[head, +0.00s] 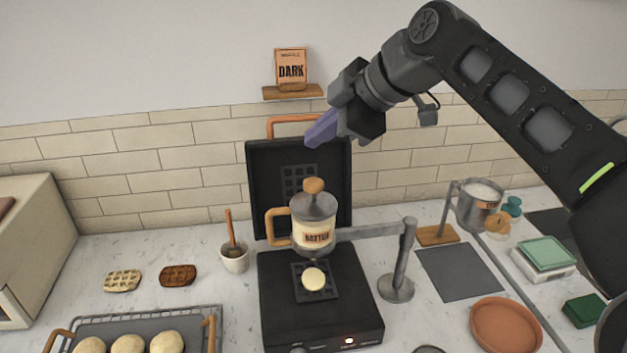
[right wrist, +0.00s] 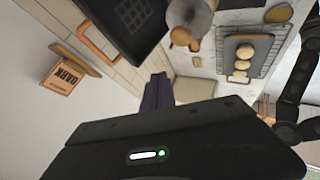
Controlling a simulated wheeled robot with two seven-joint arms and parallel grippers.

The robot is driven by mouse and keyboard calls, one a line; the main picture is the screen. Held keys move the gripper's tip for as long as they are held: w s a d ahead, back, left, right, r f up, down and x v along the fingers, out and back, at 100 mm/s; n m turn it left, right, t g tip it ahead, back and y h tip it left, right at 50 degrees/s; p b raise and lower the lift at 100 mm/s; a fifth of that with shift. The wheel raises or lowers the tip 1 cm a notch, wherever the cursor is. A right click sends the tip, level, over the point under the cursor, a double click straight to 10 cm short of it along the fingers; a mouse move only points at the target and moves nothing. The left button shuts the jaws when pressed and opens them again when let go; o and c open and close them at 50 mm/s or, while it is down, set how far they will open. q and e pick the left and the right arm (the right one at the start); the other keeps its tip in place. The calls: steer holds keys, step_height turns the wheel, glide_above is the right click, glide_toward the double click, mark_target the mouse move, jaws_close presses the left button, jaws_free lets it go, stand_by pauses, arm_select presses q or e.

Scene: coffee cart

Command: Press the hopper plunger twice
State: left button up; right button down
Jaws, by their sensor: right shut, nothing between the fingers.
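The batter hopper (head: 314,227) is a grey-lidded jar labelled BATTER with a wooden side handle. It is held on a stand arm over the open waffle iron (head: 320,320). Its plunger has a round wooden knob (head: 314,186) standing above the lid. The knob also shows in the right wrist view (right wrist: 180,36). A pale round dollop of batter (head: 314,279) lies on the iron's lower grid. My right gripper (head: 320,132) is shut and empty, above the knob and apart from it, in front of the raised lid. My left gripper is not in view.
A shelf with a DARK packet (head: 291,68) is on the wall behind. The hopper's stand post (head: 403,262) rises right of the iron. A brush pot (head: 235,258) and two waffles are left. A tray (head: 210,335) with dough balls lies front left.

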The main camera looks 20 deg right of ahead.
stand_by(0.8)
step_height(320, 180, up, 4)
steer(key=shift+f+p, duration=0.1)
steer(key=shift+p, duration=1.1)
steer(key=b, duration=0.6)
glide_above(318, 183)
step_height(318, 183, down, 7)
steer(key=shift+f, duration=0.1)
steer(key=shift+f+b, duration=0.8)
stand_by(0.3)
steer(key=shift+f+b, duration=0.45)
